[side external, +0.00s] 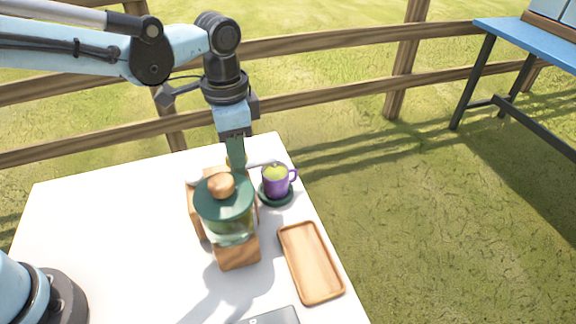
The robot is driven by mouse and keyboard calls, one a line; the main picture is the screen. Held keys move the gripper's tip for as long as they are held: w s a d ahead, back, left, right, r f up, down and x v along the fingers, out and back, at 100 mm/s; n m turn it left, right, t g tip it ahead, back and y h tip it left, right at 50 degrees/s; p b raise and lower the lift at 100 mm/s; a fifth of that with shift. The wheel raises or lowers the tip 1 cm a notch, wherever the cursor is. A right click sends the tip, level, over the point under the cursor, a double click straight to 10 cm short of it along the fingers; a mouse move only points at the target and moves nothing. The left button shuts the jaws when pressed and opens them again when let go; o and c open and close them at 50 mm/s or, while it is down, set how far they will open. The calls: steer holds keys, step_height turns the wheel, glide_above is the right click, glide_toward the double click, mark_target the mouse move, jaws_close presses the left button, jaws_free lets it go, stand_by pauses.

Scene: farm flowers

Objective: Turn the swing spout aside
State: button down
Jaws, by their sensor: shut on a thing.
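A drink dispenser (226,205) with a green lid, a round wooden knob and a clear body stands on a wooden base on the white table. My gripper (237,165) points down just behind it, and the lid hides part of the fingertips. The gripper is shut on a small part there, which looks like the swing spout; a yellowish bit (231,160) shows beside the fingers. The spout's shape and direction are mostly hidden. A purple cup (275,183) with greenish content stands upright on a dark green saucer (272,203), right of the gripper.
A wooden tray (311,262) lies empty near the table's right edge. A grey flat object (275,317) is cut off at the bottom. A pale slim object (262,163) lies behind the cup. The white table (95,215) is clear on the left. A wooden fence stands behind.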

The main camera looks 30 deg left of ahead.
steer(key=shift+n, duration=0.3)
steer(key=n, duration=0.3)
steer(key=shift+n, duration=0.4)
steer(key=n, duration=0.9)
steer(key=shift+n, duration=2.2)
steer(key=c, duration=1.1)
jaws_free()
steer(key=shift+r, duration=0.15)
step_height(320, 180, up, 12)
steer(key=shift+f, duration=0.1)
